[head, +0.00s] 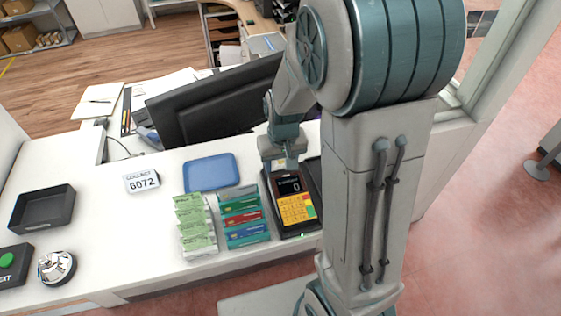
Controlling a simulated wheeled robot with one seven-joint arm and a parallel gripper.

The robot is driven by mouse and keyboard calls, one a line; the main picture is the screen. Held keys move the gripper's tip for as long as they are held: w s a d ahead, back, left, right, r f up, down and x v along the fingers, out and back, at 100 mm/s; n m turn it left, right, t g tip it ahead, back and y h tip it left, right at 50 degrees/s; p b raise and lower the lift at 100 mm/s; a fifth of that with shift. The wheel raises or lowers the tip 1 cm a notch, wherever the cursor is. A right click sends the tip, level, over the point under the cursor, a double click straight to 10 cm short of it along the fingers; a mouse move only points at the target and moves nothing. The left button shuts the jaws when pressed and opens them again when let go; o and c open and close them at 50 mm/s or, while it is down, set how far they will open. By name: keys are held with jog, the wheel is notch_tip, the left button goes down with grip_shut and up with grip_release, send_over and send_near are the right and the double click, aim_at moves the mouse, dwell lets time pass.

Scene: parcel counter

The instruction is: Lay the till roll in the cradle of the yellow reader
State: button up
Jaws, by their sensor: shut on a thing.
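The yellow reader (297,206) stands in a dark base on the right part of the counter, with a dark screen reading 0 above its yellow keys. My gripper (283,164) is just behind the top end of the reader, pointing down and low over it. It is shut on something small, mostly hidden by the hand. No till roll shows elsewhere on the counter, so I take the held thing to be the till roll. The reader's cradle cannot be made out clearly, and I cannot tell whether the held thing touches it.
Left of the reader are a rack of coloured cards (243,219), a rack of green packets (195,224) and a blue tray (210,173). A black monitor (215,104) stands behind. A number sign (142,181), black tray (42,208) and bell (57,267) are further left.

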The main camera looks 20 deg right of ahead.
aim_at(282, 168)
jog(key=shift+s+f+b, duration=0.45)
jog(key=shift+f+b, duration=0.15)
jog(key=shift+f, duration=0.1)
jog(key=o, duration=0.9)
jog(key=shift+o, duration=0.3)
jog(key=shift+w+r+p, duration=0.2)
jog(key=shift+r+p, duration=0.45)
jog(key=shift+p, duration=0.15)
notch_tip(282, 168, up, 11)
jog(key=b, duration=0.1)
jog(key=s+r+t, duration=0.2)
jog(key=s+r, duration=0.1)
jog(key=s, duration=1.1)
